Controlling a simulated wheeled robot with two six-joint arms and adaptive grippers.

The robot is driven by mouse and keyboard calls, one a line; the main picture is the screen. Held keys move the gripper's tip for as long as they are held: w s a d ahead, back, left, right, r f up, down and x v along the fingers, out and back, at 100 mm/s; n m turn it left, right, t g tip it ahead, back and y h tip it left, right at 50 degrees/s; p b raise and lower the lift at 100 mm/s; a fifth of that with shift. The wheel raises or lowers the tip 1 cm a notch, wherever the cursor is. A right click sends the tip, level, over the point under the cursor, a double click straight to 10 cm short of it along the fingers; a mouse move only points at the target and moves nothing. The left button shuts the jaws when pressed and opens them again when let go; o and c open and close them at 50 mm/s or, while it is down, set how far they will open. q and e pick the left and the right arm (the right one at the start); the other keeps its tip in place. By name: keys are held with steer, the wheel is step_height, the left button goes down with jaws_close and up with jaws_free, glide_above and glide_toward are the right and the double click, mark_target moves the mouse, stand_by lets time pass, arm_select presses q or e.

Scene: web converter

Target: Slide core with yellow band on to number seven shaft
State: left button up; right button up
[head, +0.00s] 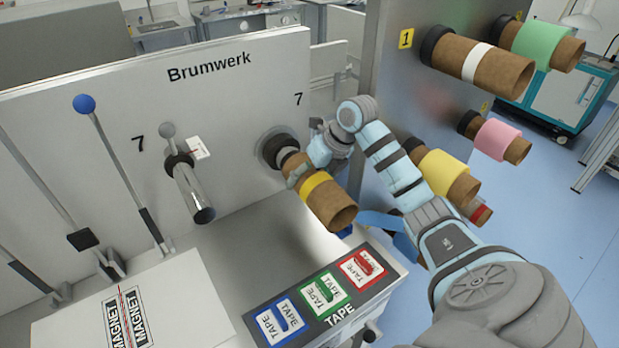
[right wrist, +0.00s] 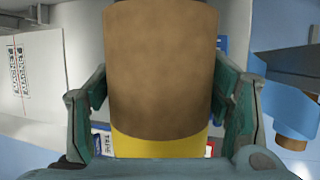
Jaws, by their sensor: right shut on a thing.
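The brown core with the yellow band (head: 340,210) is in line with the right-hand shaft marked 7, its open end tilted toward the front. A short silvery piece of the shaft (head: 288,156) shows between its black collar (head: 277,148) and the core. The rest of the shaft is hidden, seemingly inside the core. My right gripper (head: 305,168) is shut on the core near its collar-side end, behind the yellow band. In the right wrist view, the fingers lie on both sides of the core (right wrist: 160,70), with the yellow band at the bottom. My left gripper is not in view.
Another shaft marked 7 (head: 195,195) is bare at the left. A rack panel (head: 400,75) at right holds several cores, one with a wide yellow band (head: 444,170). Levers stand at left. A tape tray (head: 318,293) and magnet box (head: 170,300) sit below.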

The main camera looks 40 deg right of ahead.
steer(key=shift+w+d+r, duration=0.1)
steer(key=shift+w+r, duration=0.05)
steer(key=shift+w, duration=0.75)
steer(key=shift+w+d, duration=0.1)
steer(key=shift+w, duration=1.35)
steer(key=shift+w+f, duration=0.25)
steer(key=shift+w, duration=0.25)
steer(key=o, duration=1.8)
steer(key=shift+w+f, duration=0.1)
steer(key=shift+c, duration=0.2)
steer(key=shift+w+d+f, duration=0.1)
steer(key=shift+w+d, duration=0.05)
